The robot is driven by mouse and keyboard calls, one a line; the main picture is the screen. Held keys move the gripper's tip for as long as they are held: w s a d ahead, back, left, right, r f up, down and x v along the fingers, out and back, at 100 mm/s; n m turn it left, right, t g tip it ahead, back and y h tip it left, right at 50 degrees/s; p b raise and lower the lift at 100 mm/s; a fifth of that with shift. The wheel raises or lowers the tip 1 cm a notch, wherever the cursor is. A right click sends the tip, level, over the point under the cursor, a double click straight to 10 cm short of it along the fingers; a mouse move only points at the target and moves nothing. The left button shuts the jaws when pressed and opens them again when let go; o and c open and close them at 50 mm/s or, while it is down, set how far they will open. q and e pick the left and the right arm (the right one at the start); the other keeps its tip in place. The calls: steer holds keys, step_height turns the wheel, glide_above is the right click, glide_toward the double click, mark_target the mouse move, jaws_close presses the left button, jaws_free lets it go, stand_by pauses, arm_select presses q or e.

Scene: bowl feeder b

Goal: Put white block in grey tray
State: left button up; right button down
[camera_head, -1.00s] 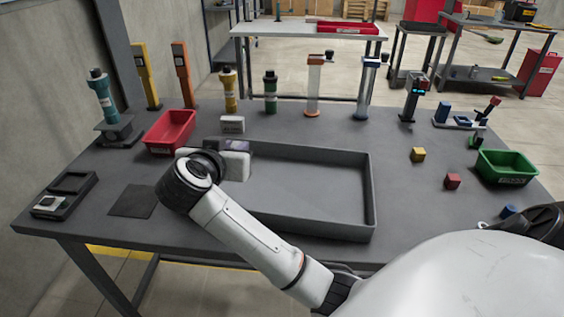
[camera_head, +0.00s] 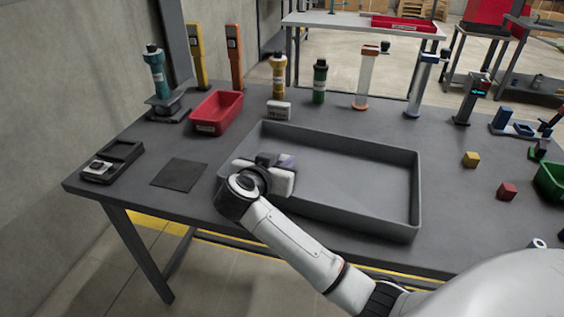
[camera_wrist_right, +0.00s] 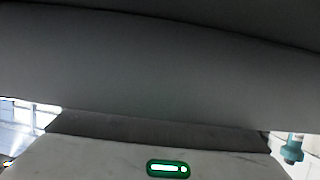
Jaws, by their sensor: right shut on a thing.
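The grey tray (camera_head: 400,193) is a wide, shallow open box on the dark table; its visible floor is bare. My right gripper (camera_head: 285,164) is over the tray's left part. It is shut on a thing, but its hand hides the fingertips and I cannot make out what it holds. A pale, purplish piece shows just beyond the hand. In the right wrist view a broad grey surface (camera_wrist_right: 150,65) fills most of the picture. A small white block with dark lettering (camera_head: 279,111) stands on the table behind the tray; I cannot tell if it is the task's block. My left gripper is not in view.
A red bin (camera_head: 216,113) stands behind and left of the tray. A black fixture (camera_head: 118,160) and a dark mat (camera_head: 179,173) lie at left. A yellow cube (camera_head: 470,159), a red cube (camera_head: 507,191) and a green bin (camera_head: 552,180) are at right. Several posts line the back.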

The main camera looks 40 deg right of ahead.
steer(key=c, duration=1.5)
jaws_free()
steer(key=shift+f, duration=0.15)
steer(key=shift+c, duration=0.2)
steer(key=shift+s+a+r, duration=0.15)
steer(key=shift+a+r, duration=0.1)
steer(key=shift+r, duration=0.05)
steer(key=p+v, duration=0.1)
steer(key=v, duration=1)
steer(key=shift+s+a, duration=0.15)
steer(key=shift+s, duration=0.05)
